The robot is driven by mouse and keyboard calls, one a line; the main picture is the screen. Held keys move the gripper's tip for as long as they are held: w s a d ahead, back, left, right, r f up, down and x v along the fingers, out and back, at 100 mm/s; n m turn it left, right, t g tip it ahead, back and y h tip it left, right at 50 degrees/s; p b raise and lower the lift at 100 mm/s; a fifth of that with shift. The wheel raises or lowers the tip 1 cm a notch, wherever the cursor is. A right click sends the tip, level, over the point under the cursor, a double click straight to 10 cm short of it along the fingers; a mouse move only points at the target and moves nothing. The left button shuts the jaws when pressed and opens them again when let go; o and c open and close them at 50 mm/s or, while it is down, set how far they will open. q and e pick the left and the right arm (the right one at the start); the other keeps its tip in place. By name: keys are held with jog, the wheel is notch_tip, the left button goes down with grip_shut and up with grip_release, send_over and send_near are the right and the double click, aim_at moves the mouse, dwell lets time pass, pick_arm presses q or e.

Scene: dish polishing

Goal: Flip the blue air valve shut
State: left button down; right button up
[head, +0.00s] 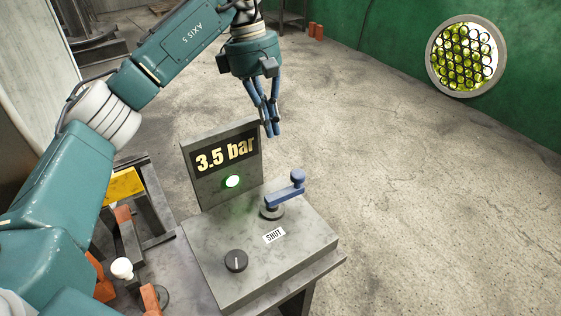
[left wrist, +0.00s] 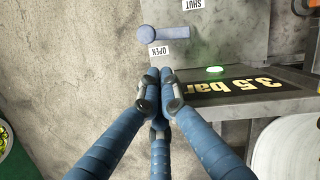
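The blue air valve (head: 286,195) is a lever on a round dark base on top of a grey control box (head: 300,238). Its arm slants to the far right, with a raised knob at the end. A SHUT label (head: 274,235) lies in front of it. In the left wrist view the lever (left wrist: 170,33) lies sideways between the SHUT label (left wrist: 192,4) and an OPEN label (left wrist: 161,51). My left gripper (head: 272,134) has blue fingers pointing down, above and behind the lever, apart from it. Its fingertips (left wrist: 160,74) are together and empty. My right gripper is out of view.
An upright panel (head: 220,165) reads 3.5 bar, with a lit green lamp (head: 232,181), left of the lever. A dark dial (head: 236,261) sits at the box's front. Bare concrete floor (head: 420,200) lies right. A round window (head: 466,56) is in the green wall.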

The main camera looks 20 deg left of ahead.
pick_arm(q)
jog(key=p, duration=0.2)
send_over(285, 188)
jog(key=w+a, duration=0.2)
jog(key=w+a+f+x, duration=0.1)
jog(key=a+x, duration=0.1)
jog(key=x, duration=0.8)
jog(key=shift+a+r, duration=0.1)
jog(key=shift+r, duration=0.35)
jog(key=shift+b, duration=0.3)
